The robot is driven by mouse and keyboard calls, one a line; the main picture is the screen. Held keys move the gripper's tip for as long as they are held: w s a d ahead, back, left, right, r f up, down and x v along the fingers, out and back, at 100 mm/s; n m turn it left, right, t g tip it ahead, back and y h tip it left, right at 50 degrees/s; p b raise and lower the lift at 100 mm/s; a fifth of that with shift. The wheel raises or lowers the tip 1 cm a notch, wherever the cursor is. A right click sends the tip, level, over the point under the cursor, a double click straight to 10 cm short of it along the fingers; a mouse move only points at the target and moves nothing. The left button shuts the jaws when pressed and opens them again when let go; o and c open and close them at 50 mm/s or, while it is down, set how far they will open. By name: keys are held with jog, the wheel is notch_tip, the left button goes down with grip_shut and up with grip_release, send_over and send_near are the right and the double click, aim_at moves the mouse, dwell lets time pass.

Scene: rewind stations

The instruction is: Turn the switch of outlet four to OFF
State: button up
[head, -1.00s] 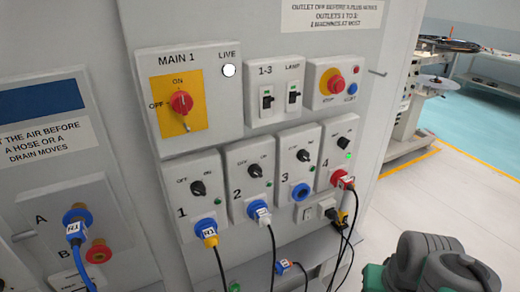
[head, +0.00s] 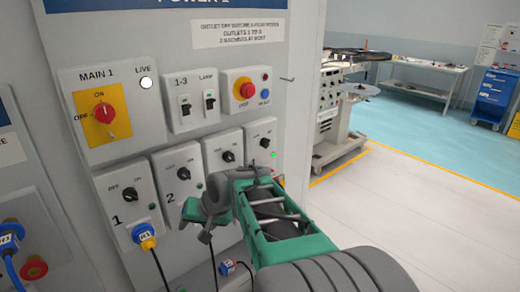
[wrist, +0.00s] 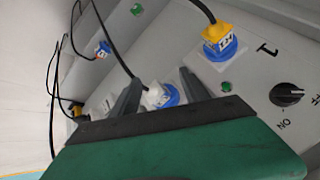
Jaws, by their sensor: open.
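Outlet four (head: 250,160) is the rightmost panel of the lower row in the head view. Its black switch knob (head: 265,143) shows above my arm, with a bright green lamp (head: 273,155) just below it. The knob's exact setting is too small to read. My gripper (head: 196,222) is open and empty, low in front of outlets two and three, left of and below the knob. In the wrist view my gripper (wrist: 160,84) has its fingers either side of outlet two's plug (wrist: 160,96), apparently not gripping it.
Switch knobs of outlets one (head: 130,193), two (head: 184,173) and three (head: 228,157) stand close by. Outlet one's blue-and-yellow plug (head: 144,236) has a hanging cable. The red main switch (head: 105,112) and stop button (head: 247,90) are above. The floor at right (head: 420,210) is open.

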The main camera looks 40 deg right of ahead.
jog(key=w+d+m+t, duration=0.2)
jog(key=w+d+m, duration=0.25)
jog(key=d, duration=0.55)
jog(key=m+t+h+b, duration=0.1)
jog(key=m+t+b, duration=0.1)
jog(key=m+t, duration=0.75)
send_near(268, 145)
jog(key=w, duration=0.1)
jog(key=shift+g, duration=0.25)
jog(key=w, duration=0.3)
jog(key=w+p, duration=0.1)
jog(key=w, duration=0.3)
jog(key=shift+w+r+p, duration=0.2)
jog(key=shift+p, duration=0.1)
jog(key=shift+w, duration=0.4)
